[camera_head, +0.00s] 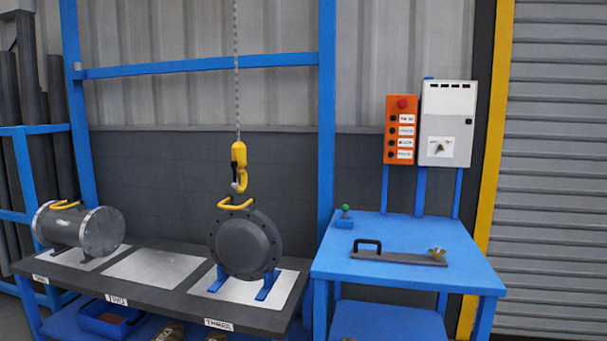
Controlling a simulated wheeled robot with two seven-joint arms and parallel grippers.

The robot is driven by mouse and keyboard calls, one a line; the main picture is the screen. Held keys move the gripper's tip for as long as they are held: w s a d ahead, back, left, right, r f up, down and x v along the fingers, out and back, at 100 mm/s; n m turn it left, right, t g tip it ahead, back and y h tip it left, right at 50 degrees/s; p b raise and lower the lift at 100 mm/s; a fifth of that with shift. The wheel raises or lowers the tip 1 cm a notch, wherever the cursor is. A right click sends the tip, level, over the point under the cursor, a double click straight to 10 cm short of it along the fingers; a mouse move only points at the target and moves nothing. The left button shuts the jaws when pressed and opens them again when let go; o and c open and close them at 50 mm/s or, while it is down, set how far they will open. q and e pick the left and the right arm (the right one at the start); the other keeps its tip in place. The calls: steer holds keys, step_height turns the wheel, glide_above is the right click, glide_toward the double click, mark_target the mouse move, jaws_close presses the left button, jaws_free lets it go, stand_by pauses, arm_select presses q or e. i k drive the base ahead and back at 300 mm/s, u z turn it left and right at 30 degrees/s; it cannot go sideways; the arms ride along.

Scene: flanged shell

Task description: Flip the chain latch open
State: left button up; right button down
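A grey chain (236,70) hangs from above and ends in a yellow hook (239,157). A small dark part, perhaps the latch, shows at the hook's mouth; it is too small to tell whether it is open or shut. The hook hangs just above the yellow handle (236,205) of a dark grey flanged shell (245,245). I cannot tell whether hook and handle touch. The shell stands upright on blue supports on the bench's right plate. Neither of my grippers is in view.
A flanged pipe (80,230) with a yellow handle lies at the left of the dark bench (110,290); the middle plate (155,267) is empty. A blue table (380,272) at the right holds a handled bar (400,257). An orange button box (400,130) and a grey cabinet (447,120) stand behind.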

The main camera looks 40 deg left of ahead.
mark_target(234, 164)
steer(key=u, duration=0.45)
steer(key=i, duration=1.2)
steer(key=u, duration=1.5)
steer(key=i, duration=0.45)
steer(key=u, duration=0.45)
